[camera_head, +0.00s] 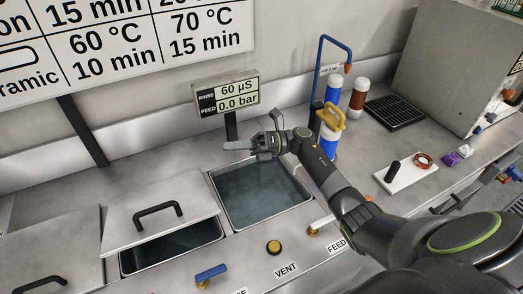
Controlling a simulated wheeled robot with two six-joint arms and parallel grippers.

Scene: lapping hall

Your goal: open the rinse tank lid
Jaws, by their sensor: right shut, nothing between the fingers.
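An open tank (262,192) with liquid in it lies in the middle of the counter, below a display (225,92) reading "RINSE 60 µS" and "FEED 0.0 bar". To its left, a grey lid (135,197) with a black handle (158,208) covers part of a second tank (172,250), whose front portion shows open. I cannot tell for sure which tank this lid belongs to. My right gripper (238,145) is shut and empty above the back edge of the middle tank, pointing left, apart from both lid handles. My left gripper is out of view.
Another handled lid (62,245) lies at far left. Blue (210,272) and yellow (273,247) valve knobs stand at the front edge. Bottles, a blue tap (337,40), a black rack (395,112) and a grey box (440,60) stand right.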

